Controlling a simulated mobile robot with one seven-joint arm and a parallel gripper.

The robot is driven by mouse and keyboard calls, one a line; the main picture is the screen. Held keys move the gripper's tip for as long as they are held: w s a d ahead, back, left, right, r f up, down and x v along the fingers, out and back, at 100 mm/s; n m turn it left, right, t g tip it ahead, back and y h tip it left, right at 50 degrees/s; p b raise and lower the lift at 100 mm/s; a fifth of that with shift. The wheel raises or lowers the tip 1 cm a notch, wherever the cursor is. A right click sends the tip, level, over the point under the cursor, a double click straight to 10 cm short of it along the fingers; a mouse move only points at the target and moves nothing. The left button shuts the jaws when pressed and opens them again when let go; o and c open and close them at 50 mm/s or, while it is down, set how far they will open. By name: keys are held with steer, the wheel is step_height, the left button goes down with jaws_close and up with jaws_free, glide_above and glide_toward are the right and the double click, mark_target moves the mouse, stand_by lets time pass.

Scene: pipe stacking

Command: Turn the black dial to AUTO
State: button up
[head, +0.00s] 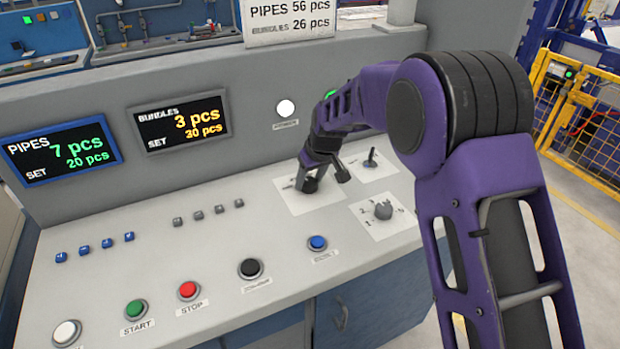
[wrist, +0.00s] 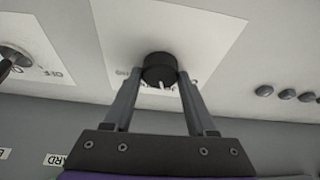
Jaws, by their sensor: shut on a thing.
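The black dial (wrist: 160,68) sits on a white label plate (wrist: 215,35) in the wrist view. My gripper (wrist: 160,80) is shut on it, with one grey finger on each side. White marks show just beside the dial between the fingers, but the words on the plate are mostly hidden or too small to read, so I cannot tell which setting the dial points at. In the head view my gripper (head: 322,180) is down at the white plate (head: 308,207) on the sloping console, and it mostly hides the dial.
A small lever switch (head: 371,160) stands right of my gripper, and a grey selector knob (head: 383,210) is nearer the front. Blue (head: 317,243), black (head: 250,268), red (head: 188,290) and green (head: 136,309) buttons line the front. Two displays are on the upright panel behind.

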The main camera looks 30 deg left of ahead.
steer(key=m, duration=0.2)
steer(key=m+t+h, duration=0.1)
steer(key=m, duration=0.1)
steer(key=shift+s+a+m, duration=0.1)
steer(key=shift+a+m, duration=0.1)
steer(key=shift+m, duration=0.1)
steer(key=m+h, duration=0.1)
steer(key=m, duration=0.2)
steer(key=shift+m+t+h, duration=0.3)
steer(key=shift+t, duration=0.1)
steer(key=m+h, duration=0.1)
steer(key=m, duration=0.2)
steer(key=shift+a+m+p, duration=0.15)
steer(key=shift+m+p, duration=0.15)
steer(key=shift+p, duration=0.1)
steer(key=shift+m+h, duration=0.9)
steer(key=shift+m, duration=1)
steer(key=o, duration=1.4)
